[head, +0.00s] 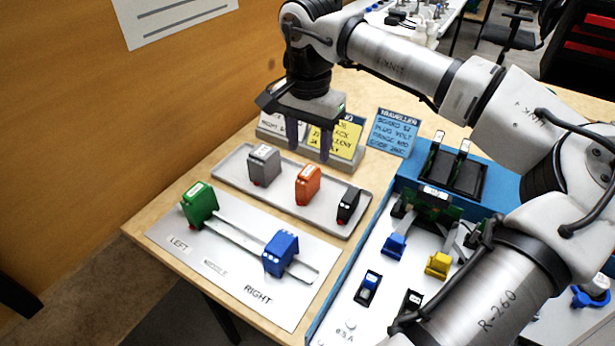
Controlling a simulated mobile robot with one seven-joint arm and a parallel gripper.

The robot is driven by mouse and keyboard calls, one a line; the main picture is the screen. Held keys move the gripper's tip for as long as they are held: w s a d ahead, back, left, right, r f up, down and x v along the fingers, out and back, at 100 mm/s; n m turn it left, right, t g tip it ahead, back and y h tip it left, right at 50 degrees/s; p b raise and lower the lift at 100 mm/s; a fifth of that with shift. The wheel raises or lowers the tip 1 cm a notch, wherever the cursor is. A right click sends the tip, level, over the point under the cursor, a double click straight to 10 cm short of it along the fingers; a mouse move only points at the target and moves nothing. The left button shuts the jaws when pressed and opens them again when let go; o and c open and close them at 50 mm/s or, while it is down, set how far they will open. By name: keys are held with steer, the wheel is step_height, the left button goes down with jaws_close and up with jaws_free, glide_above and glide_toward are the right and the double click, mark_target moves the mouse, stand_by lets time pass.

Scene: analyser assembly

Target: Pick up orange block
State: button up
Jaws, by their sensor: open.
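The orange block (307,185) stands upright in the grey tray (232,187), between a grey block (264,165) on its left and a black block (348,205) on its right. My gripper (309,144) is above and behind the tray, fingers pointing down. Its two dark fingers are apart with nothing between them. It is clear of the orange block, which shows slightly in front of the fingers in the head view.
A green block (199,204) and a blue block (281,253) sit on a rail on the white plate (195,254). Note cards (393,132) stand behind the tray. A blue-edged analyser panel (341,308) with connectors is at right. A wooden wall is at left.

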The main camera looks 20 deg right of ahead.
mark_target(308, 171)
step_height(308, 171, down, 5)
steer(key=shift+f, duration=0.1)
steer(key=shift+w+f, duration=0.15)
steer(key=shift+f, duration=1.2)
steer(key=shift+w+f, duration=0.15)
steer(key=shift+f, duration=1.2)
steer(key=shift+c, duration=0.4)
jaws_close()
